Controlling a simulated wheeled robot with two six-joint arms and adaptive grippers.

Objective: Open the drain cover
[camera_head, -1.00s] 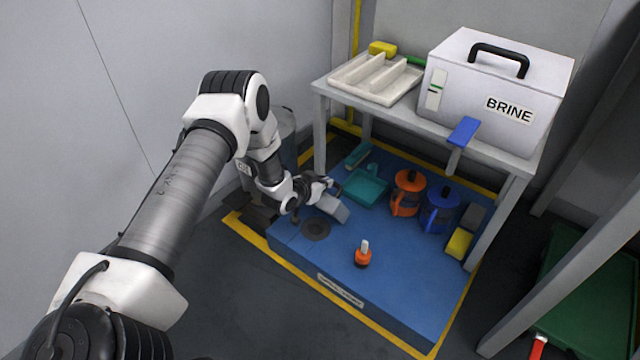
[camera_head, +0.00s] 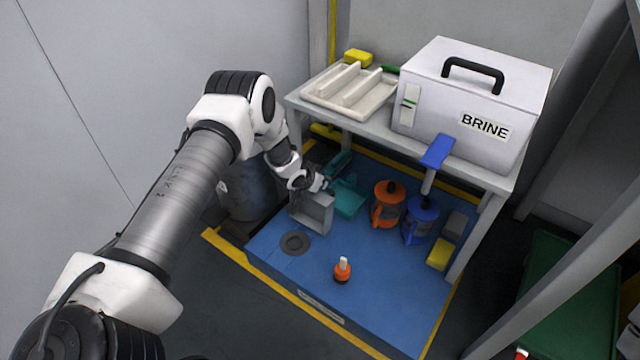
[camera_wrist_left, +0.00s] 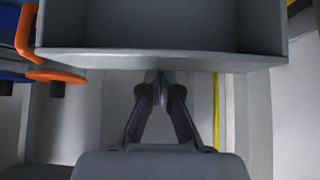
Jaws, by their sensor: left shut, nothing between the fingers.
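A grey, shallow, hollow cover (camera_head: 312,212) stands steeply raised on the left back part of the blue platform. I take it as the drain cover; its hinge cannot be made out. A dark round drain disc (camera_head: 295,243) lies flat in front of it. My left gripper (camera_head: 327,188) is at the cover's upper edge. In the left wrist view the cover's rim and hollow side (camera_wrist_left: 170,60) fill the top, and the left gripper (camera_wrist_left: 161,86) is shut and empty with its fingertips at or just below that rim. Contact cannot be told. My right gripper is out of view.
On the blue platform (camera_head: 390,305) stand an orange jug (camera_head: 387,208), a blue jug (camera_head: 421,222), a teal dustpan (camera_head: 348,198) and a small orange bottle (camera_head: 342,272). A shelf above holds a white BRINE box (camera_head: 455,105) and a tray (camera_head: 345,105).

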